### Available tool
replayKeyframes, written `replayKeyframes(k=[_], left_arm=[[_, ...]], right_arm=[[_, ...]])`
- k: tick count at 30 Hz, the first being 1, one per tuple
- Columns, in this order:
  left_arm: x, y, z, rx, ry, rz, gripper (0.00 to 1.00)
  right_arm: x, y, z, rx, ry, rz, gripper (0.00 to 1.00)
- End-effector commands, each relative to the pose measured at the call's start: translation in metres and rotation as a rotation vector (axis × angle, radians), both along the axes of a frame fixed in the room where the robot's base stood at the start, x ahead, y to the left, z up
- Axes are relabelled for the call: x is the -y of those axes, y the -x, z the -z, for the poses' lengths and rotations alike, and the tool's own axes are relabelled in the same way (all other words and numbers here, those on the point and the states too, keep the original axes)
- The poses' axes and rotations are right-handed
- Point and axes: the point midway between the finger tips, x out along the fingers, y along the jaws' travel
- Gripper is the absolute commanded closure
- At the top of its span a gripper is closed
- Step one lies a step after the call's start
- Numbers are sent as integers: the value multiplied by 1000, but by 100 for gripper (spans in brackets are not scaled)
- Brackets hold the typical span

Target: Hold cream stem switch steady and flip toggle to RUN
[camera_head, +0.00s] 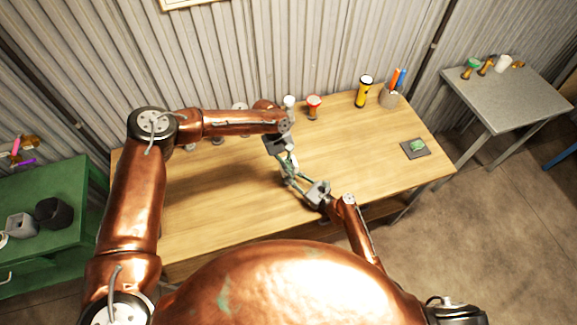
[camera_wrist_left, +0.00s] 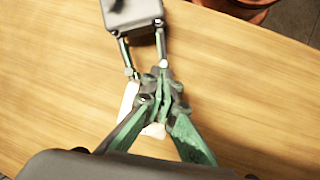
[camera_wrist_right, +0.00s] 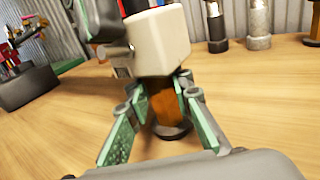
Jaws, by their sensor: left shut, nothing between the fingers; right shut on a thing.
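The cream stem switch has a cream block head (camera_wrist_right: 162,45) on an orange-brown stem (camera_wrist_right: 163,105) with a dark round foot, standing on the table in the right wrist view. In the left wrist view a part of its cream head (camera_wrist_left: 130,98) shows under my left fingers. My right gripper (camera_wrist_right: 160,88) is shut on the stem, below the head. My left gripper (camera_wrist_left: 162,88) is shut and empty, its fingertips above and beside the cream head; I cannot tell whether they touch. In the head view both grippers hide most of the switch. The toggle and its setting cannot be made out.
Along the wooden table's (camera_head: 220,205) back edge stand a red-topped piece (camera_head: 313,103), a white-topped piece (camera_head: 289,101), a yellow flashlight (camera_head: 363,91) and a pen cup (camera_head: 390,98). A dark pad (camera_head: 416,149) lies at the right. The table's left front is clear.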

Motion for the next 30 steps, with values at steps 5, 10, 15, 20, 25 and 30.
replayKeyframes(k=[5, 10, 15, 20, 25, 30], left_arm=[[0, 0, 0, 0, 0, 0, 100], [1, 2, 0, -3, 3, 2, 100], [3, 5, 2, -7, 4, 6, 100], [3, 6, 2, -7, 3, 7, 100], [3, 6, 3, -6, 4, 4, 100], [3, 7, 3, -5, 3, 3, 100]], right_arm=[[0, 1, 1, -1, 0, -1, 100], [0, 1, 1, -1, 0, -1, 100], [0, 1, 1, -1, 0, -1, 100], [0, 1, 1, -1, 0, -1, 100], [0, 1, 1, -1, 0, -1, 100], [0, 1, 1, -2, 1, -1, 100]])
